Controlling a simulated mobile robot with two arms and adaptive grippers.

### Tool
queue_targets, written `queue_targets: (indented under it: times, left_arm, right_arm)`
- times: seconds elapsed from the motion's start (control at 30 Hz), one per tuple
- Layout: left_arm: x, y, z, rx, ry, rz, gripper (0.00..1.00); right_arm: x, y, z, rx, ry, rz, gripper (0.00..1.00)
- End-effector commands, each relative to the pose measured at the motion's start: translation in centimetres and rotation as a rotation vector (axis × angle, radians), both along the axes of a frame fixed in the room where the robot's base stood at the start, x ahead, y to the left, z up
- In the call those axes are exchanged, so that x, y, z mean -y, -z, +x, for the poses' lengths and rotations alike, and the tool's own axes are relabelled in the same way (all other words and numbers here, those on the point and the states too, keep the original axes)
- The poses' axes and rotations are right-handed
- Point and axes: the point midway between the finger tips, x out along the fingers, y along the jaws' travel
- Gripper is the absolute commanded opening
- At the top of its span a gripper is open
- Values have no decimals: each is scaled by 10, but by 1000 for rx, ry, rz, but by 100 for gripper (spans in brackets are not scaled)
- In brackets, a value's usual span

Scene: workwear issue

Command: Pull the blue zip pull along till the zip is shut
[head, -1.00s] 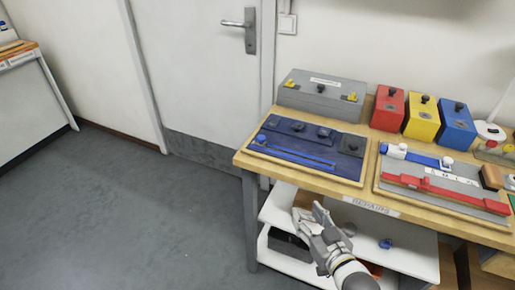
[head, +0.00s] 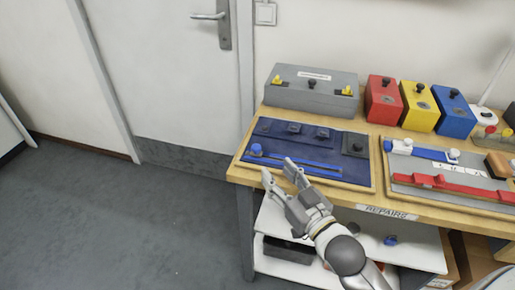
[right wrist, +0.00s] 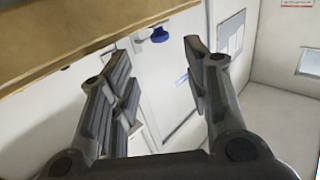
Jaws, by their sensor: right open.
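The strip runs to the right across a dark blue panel (head: 270,127) on a wooden-edged board. My right gripper (head: 277,167) is open and empty at the board's front edge. My left gripper is not in view.
A grey box with yellow latches (head: 312,88) stands behind the panel. Red (head: 383,98), yellow (head: 420,106) and blue (head: 453,110) blocks stand to its right. A second board with a red strip (head: 450,186) lies right of the panel. Floor is clear at left.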

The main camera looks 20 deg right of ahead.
Motion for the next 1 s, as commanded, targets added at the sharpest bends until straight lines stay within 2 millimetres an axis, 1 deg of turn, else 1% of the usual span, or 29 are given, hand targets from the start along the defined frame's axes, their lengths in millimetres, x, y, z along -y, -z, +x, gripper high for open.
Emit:
queue_targets:
  times: [0.03, 0.1, 0.23, 0.37, 0.5, 0.6, 0.7, 0.83, 1.0]
  left_arm:
    - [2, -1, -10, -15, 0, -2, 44]
    - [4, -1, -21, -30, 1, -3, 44]
    - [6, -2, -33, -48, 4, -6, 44]
    - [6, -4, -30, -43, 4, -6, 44]
    - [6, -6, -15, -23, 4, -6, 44]
    - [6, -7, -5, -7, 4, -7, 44]
    - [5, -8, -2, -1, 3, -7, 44]
    - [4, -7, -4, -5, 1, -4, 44]
    - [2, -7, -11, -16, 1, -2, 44]
  right_arm:
    - [-1, -2, 8, 3, 0, 1, 44]
    - [-4, -2, 19, 3, -1, 1, 44]
    - [-8, -2, 40, 3, 0, 1, 44]
    - [-12, -2, 61, 3, 0, 1, 44]
    - [-16, -1, 78, 2, -1, 0, 44]
    - [-17, -1, 86, 1, 0, 0, 44]
    - [-18, 0, 90, 0, 0, 0, 44]
    - [-18, 0, 92, -1, 0, 0, 44]
    - [-18, 0, 92, 0, -1, 0, 44]
